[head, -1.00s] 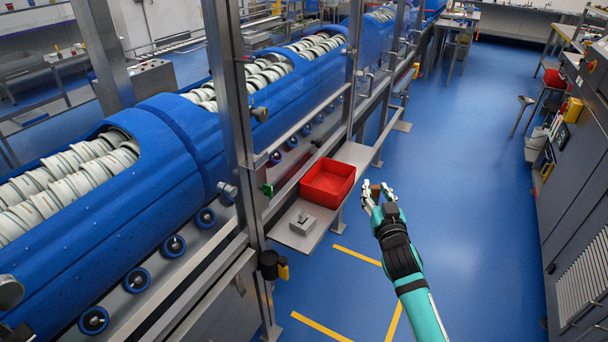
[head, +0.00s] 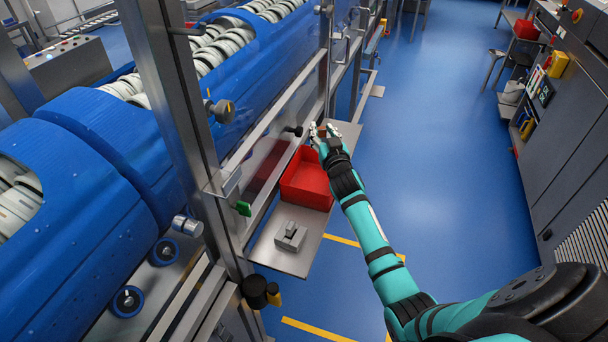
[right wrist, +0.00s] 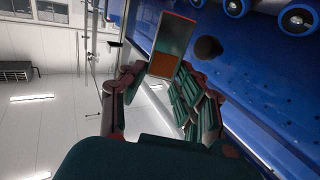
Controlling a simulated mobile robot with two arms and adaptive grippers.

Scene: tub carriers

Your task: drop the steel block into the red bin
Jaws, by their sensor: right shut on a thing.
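My right gripper (head: 322,131) is shut on the steel block and holds it up in the air. In the head view the gripper appears just past the far end of the red bin (head: 306,184), over the shelf's far part; its exact height is hard to tell. The block is mostly hidden there by the fingers. In the right wrist view the block (right wrist: 172,46) is a shiny rectangular piece between the fingers, with teal and orange reflections. The bin is open-topped and stands on the steel shelf; its visible inside looks empty. My left gripper is not in view.
A grey block with a raised top piece (head: 290,236) stands on the steel shelf (head: 283,261), on the near side of the bin. A metal post (head: 180,100) and the blue machine (head: 100,150) are on the left. Open blue floor (head: 440,180) lies to the right.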

